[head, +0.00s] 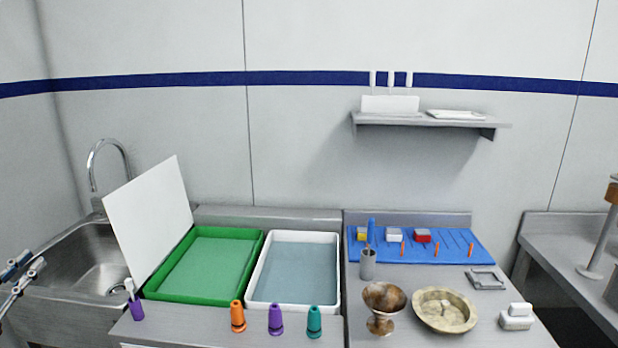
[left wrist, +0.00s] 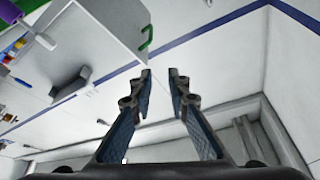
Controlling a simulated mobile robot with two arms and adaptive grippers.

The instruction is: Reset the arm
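My left gripper (head: 22,270) shows at the left edge of the head view, in front of the sink and apart from everything on the counter. In the left wrist view its two fingers (left wrist: 160,85) stand apart with nothing between them. My right gripper is not in the head view. An orange cone (head: 238,316), a purple cone (head: 275,319) and a teal cone (head: 314,321) stand upright in a row at the counter's front. A purple-handled brush (head: 134,300) stands to their left.
A green tray (head: 256,250) and a white tray (head: 336,270) lie behind the cones. A white board (head: 150,215) leans by the sink (head: 85,270). A brown goblet (head: 384,300), a stone bowl (head: 444,310) and a blue mat (head: 470,250) are at right. A shelf (head: 430,121) is above.

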